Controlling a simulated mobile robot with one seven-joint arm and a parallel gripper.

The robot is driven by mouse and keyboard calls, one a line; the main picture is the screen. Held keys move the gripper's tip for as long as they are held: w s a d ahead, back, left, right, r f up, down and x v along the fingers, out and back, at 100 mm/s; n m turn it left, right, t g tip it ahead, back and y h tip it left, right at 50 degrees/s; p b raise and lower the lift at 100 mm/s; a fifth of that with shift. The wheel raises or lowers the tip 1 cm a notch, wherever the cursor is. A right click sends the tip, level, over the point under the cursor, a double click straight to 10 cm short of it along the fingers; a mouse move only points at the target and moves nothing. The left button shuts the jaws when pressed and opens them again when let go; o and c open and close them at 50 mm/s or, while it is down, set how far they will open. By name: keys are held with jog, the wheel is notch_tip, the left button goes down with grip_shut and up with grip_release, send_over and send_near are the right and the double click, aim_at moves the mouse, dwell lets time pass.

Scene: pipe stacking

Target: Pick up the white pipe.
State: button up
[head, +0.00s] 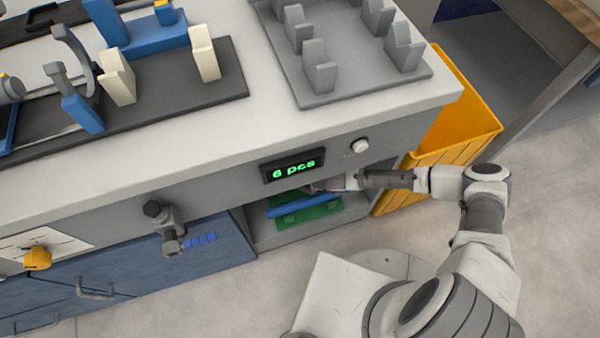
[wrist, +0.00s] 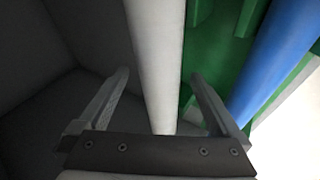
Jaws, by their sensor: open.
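The white pipe (wrist: 156,60) runs lengthwise through the middle of the wrist view, on or beside a green holder. My gripper (wrist: 162,85) is open, with one finger on each side of the white pipe and gaps between. The pipe's near end is hidden behind the gripper's dark palm. In the head view my gripper (head: 325,186) reaches into the open compartment under the counter. The white pipe cannot be made out in the head view.
A blue pipe (head: 303,205) lies on the green holder (head: 308,214), right of my gripper in the wrist view (wrist: 280,62). Dark compartment walls (wrist: 60,70) stand close on the left. The counter (head: 250,100) is above, and a yellow bin (head: 440,150) stands beside the compartment.

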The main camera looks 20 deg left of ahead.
jog(key=shift+c, duration=0.3)
jog(key=c, duration=1.5)
jog(key=shift+s+d+r+p, duration=0.1)
jog(key=shift+r+p, duration=0.15)
jog(key=shift+p, duration=0.05)
